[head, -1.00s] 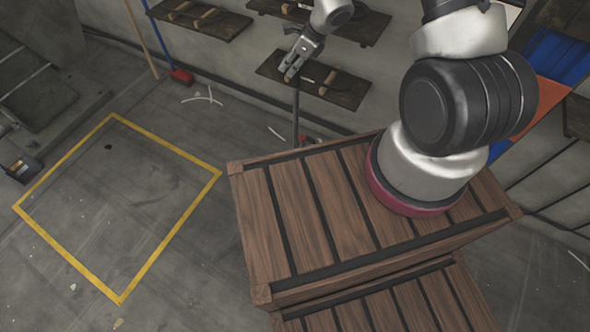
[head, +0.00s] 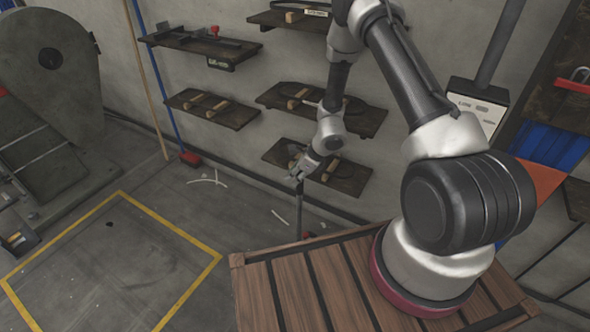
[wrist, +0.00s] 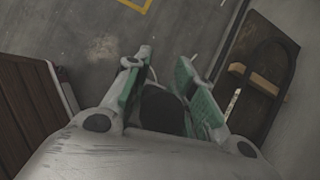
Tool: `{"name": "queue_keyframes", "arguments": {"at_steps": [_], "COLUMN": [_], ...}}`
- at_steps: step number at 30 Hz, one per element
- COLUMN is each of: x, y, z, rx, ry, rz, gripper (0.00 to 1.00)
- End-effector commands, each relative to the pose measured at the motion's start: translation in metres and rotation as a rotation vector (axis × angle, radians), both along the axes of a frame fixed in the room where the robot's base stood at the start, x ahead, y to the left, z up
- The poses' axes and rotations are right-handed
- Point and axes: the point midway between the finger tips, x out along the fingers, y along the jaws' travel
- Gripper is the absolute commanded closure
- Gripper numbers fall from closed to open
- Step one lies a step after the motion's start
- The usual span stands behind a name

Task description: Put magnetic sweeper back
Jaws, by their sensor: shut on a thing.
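My gripper (head: 299,173) is shut on the dark upright handle of the magnetic sweeper (head: 299,210), just past the far edge of the wooden crate. The handle hangs down from the fingers; its lower end is hidden behind the crate in the head view. In the wrist view my gripper (wrist: 166,92) has its green-padded fingers on both sides of a dark round shape, the sweeper's handle (wrist: 163,112). I cannot tell whether the sweeper touches the floor.
The wooden crate (head: 300,290) stands in front. Wall shelves (head: 347,178) with wooden blocks are close behind the gripper. A broom with a red head (head: 190,158) leans on the wall at left. Yellow-marked floor (head: 176,231) lies open at left; a machine (head: 62,70) stands beyond.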

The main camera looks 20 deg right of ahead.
Motion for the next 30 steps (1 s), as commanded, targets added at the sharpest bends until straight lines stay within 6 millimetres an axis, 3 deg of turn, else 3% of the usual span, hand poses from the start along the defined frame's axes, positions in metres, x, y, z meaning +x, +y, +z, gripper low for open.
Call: {"name": "queue_keyframes", "arguments": {"at_steps": [11,12,15,25,30], "x": [0.001,0.000,0.000,0.000,-0.005], "y": [0.000,0.000,0.000,0.000,-0.009], "z": [-0.003,-0.003,-0.003,-0.001,0.018], "rx": [0.001,0.000,0.000,0.000,0.000], "ry": [-0.002,0.000,0.000,0.000,-0.002], "rz": [0.000,0.001,0.001,0.001,-0.001], "gripper": [1.00,0.70,0.54,0.54,0.54]}}
